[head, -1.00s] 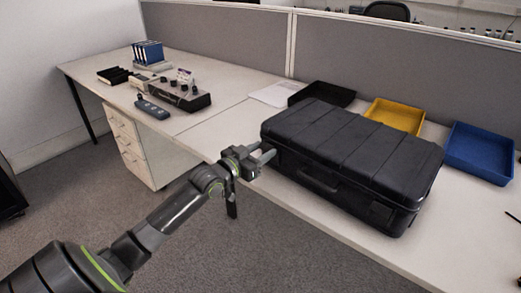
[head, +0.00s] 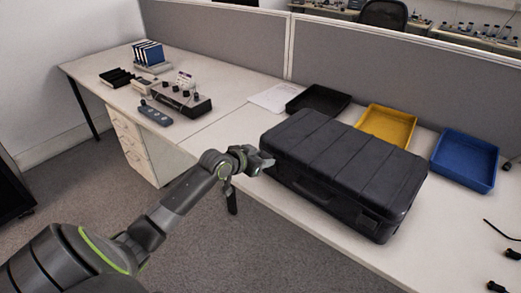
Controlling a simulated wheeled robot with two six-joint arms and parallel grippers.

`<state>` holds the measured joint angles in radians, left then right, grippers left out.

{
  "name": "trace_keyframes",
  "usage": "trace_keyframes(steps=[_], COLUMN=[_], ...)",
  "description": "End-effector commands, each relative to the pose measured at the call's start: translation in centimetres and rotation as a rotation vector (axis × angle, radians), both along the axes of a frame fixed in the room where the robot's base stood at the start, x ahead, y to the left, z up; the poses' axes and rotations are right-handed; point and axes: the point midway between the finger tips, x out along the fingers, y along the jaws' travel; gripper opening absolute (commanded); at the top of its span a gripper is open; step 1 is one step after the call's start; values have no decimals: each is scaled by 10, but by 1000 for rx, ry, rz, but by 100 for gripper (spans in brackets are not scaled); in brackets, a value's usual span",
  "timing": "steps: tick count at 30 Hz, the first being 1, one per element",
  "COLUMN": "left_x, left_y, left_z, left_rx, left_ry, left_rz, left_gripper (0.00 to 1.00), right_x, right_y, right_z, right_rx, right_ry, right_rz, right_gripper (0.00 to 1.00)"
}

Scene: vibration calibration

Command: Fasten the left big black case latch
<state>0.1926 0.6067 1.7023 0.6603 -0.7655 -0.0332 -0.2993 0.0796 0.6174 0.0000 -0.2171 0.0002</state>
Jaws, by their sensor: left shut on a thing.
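The big black case (head: 345,165) lies closed on the white desk, its handle side facing the front edge. My left gripper (head: 268,160) is at the case's front left corner, where the left latch would be. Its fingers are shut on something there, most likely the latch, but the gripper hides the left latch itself. The right latch (head: 369,222) shows as a dark shape low on the front side, near the right end. My right gripper is not in view.
Black (head: 318,100), yellow (head: 386,124) and blue (head: 465,159) trays stand behind the case against the grey partition. A grey control box (head: 182,100) and a power strip (head: 154,115) lie on the left desk. The desk strip in front of the case is narrow.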

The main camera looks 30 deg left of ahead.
Motion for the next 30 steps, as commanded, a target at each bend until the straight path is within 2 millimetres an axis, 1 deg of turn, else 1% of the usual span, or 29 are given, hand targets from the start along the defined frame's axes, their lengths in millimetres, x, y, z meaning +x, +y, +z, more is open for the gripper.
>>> trace_keyframes(steps=[1, 6, 12, 18, 21, 30], left_x=[1, 6, 10, 14, 16, 18], left_y=[-1, -2, -2, -3, -3, -3], left_z=[12, 16, 17, 17, 16, 14], left_rx=[3, 20, 40, 57, 62, 74], left_ry=[38, 163, 294, 398, 437, 497], left_rz=[0, 0, 0, 0, 0, 0], left_gripper=[19, 19, 19, 19, 19, 19], right_x=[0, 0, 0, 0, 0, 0], right_y=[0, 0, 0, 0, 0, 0], right_z=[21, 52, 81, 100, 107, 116], right_rx=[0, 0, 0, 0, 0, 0], right_ry=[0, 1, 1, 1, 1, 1], right_rz=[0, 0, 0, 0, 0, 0], right_gripper=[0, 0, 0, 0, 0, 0])
